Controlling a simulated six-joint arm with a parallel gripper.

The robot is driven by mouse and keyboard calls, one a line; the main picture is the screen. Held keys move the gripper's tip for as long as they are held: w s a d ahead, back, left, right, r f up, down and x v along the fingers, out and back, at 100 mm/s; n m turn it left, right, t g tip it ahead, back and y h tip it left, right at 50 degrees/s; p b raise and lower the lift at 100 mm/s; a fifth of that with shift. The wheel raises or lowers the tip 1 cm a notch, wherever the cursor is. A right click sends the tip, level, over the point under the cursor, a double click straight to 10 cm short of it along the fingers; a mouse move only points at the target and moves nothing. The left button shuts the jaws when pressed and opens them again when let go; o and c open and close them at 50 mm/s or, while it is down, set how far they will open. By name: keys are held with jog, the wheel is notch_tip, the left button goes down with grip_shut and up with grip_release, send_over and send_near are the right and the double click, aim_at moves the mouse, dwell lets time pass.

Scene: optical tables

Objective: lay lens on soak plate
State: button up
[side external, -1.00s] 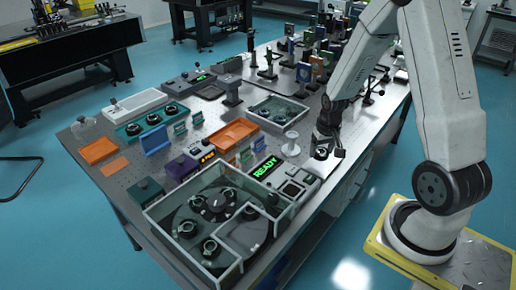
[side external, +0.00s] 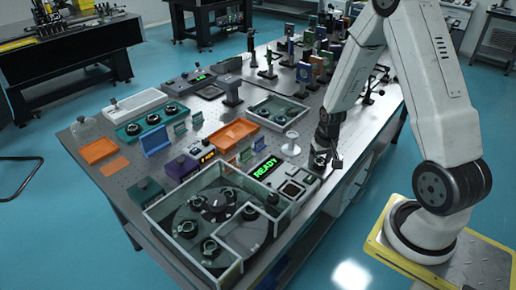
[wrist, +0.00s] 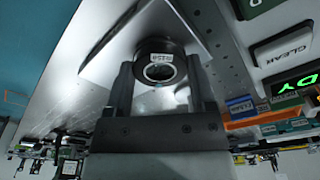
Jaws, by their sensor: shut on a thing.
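My gripper (wrist: 162,90) is shut on a round, dark-rimmed lens (wrist: 158,66) with a small white label on its rim. The lens sits between the two fingertips in the wrist view. A pale square metal plate (wrist: 103,62), which looks like the soak plate, lies behind the lens. I cannot tell whether lens and plate touch. In the side view my gripper (side external: 322,160) is low over the table's right edge, right of the green READY display (side external: 265,167). It hides most of the plate and lens there.
A clear-walled enclosure (side external: 157,222) with several round mounts stands at the near end. A small white pedestal dish (side external: 291,137) stands left of my gripper. An orange tray (side external: 232,133) lies farther left. A CLEAR button (wrist: 284,50) is at right in the wrist view.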

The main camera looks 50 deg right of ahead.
aim_at(322, 164)
jog(key=shift+f, duration=0.1)
jog(key=o, duration=1.2)
jog(key=shift+s+a+r, duration=0.15)
jog(key=shift+s+r, duration=0.05)
jog(key=shift+r, duration=1.8)
jog(key=shift+s+a+r, duration=0.15)
jog(key=shift+s+r, duration=0.05)
jog(key=shift+r, duration=1.85)
jog(key=shift+s+a+r, duration=0.15)
jog(key=shift+s+r, duration=0.05)
jog(key=shift+r, duration=1.8)
